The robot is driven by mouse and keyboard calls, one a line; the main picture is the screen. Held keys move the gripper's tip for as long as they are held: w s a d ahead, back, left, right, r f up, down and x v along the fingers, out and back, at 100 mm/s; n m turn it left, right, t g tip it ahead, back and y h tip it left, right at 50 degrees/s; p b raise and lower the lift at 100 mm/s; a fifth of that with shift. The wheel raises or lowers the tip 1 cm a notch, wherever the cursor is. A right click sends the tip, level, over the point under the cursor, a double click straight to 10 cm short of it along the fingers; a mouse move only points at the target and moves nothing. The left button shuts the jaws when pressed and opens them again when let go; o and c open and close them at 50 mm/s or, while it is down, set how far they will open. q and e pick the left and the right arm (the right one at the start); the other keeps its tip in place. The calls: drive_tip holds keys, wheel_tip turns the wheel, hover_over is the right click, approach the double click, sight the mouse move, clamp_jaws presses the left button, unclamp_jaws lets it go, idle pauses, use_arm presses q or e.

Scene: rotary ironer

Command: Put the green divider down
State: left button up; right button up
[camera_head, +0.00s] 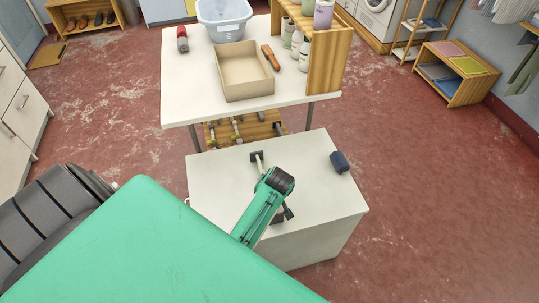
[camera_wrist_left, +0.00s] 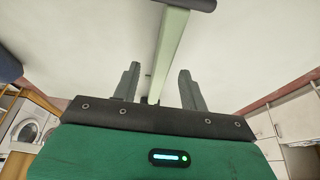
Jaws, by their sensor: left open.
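The green divider is a pale green bar with dark end pieces. In the head view its far end (camera_head: 257,158) shows on the top of the white cabinet (camera_head: 218,180), and my arm hides its middle. In the left wrist view the bar (camera_wrist_left: 172,45) runs between the two fingers of my left gripper (camera_wrist_left: 158,69). The fingers stand apart, with a gap on each side of the bar. The divider appears to lie flat on the cabinet top. In the head view my left gripper is hidden under its wrist. My right gripper is not in view.
A dark blue roll (camera_head: 340,162) lies on the cabinet's right side. Behind stands a white table (camera_head: 185,100) with a beige tray (camera_head: 246,86), a pale blue basin (camera_head: 224,30), a brown-handled brush (camera_head: 270,57), several bottles and a wooden shelf (camera_head: 328,62). Red floor is free at right.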

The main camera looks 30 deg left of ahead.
use_arm(q)
drive_tip(key=x, duration=0.5)
drive_tip(key=shift+s+a+f, duration=0.1)
drive_tip(key=shift+a, duration=0.05)
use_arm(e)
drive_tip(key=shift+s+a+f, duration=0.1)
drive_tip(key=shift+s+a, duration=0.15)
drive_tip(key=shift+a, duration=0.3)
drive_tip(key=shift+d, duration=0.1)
use_arm(q)
clamp_jaws()
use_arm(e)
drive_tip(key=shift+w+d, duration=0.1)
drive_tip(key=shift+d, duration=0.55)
